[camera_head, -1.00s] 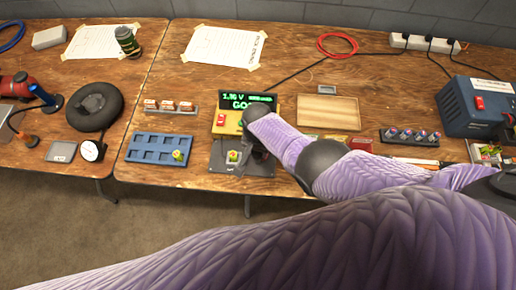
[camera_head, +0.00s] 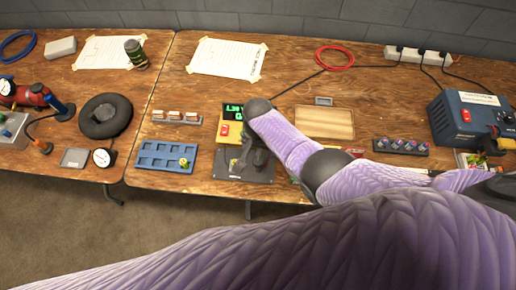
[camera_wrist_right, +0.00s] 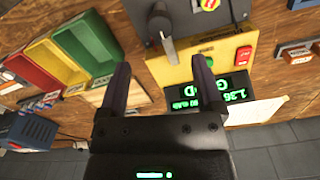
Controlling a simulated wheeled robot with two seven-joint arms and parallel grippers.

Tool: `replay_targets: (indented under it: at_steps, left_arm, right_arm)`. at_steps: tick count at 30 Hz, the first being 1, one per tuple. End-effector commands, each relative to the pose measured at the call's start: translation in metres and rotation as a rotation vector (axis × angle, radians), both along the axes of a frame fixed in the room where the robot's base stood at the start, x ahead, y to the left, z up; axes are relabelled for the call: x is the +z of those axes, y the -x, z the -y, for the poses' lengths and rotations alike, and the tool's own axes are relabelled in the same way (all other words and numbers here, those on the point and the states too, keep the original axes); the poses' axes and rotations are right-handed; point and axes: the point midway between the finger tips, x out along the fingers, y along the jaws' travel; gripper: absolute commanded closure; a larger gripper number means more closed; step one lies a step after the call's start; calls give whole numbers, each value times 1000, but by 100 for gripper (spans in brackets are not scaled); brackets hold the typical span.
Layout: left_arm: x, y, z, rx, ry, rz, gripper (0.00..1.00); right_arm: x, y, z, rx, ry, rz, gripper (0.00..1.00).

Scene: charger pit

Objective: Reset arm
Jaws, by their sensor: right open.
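My right arm crosses the lower right of the head view in a purple sleeve. My right gripper (camera_wrist_right: 160,80) is open and empty in the right wrist view, its two dark fingers apart above the wooden table. The fingers point toward the yellow tester (camera_wrist_right: 200,68), which has a red button (camera_wrist_right: 243,55) and a lit green display (camera_wrist_right: 207,98). In the head view the tester (camera_head: 229,131) is partly hidden behind my right wrist. A grey lever (camera_wrist_right: 162,30) stands on the tester's dark base plate (camera_wrist_right: 190,22). My left gripper is out of view.
Green (camera_wrist_right: 92,42) and yellow (camera_wrist_right: 52,65) bins lie left of my right fingers. A blue tray (camera_head: 160,156) holds one small cell. A blue power unit (camera_head: 465,120) stands at the right. A wooden tray (camera_head: 325,122) lies behind my forearm.

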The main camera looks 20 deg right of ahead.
Motion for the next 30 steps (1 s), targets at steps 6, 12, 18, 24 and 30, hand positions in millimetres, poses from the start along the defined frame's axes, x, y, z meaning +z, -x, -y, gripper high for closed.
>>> replay_targets:
  at_steps: [6, 12, 18, 24, 30]
  left_arm:
    - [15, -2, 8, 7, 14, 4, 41]
    - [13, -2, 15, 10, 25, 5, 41]
    - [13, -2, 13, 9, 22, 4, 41]
    - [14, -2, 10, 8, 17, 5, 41]
    - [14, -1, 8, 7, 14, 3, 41]
  right_arm:
    - [22, 0, 0, 0, 1, 1, 16]
    - [20, 0, 0, 0, 1, 0, 16]
    - [20, 1, 0, 4, 0, 1, 16]
    - [25, 39, 4, 190, -41, 70, 16]
    - [58, 91, 23, 413, -25, 167, 16]
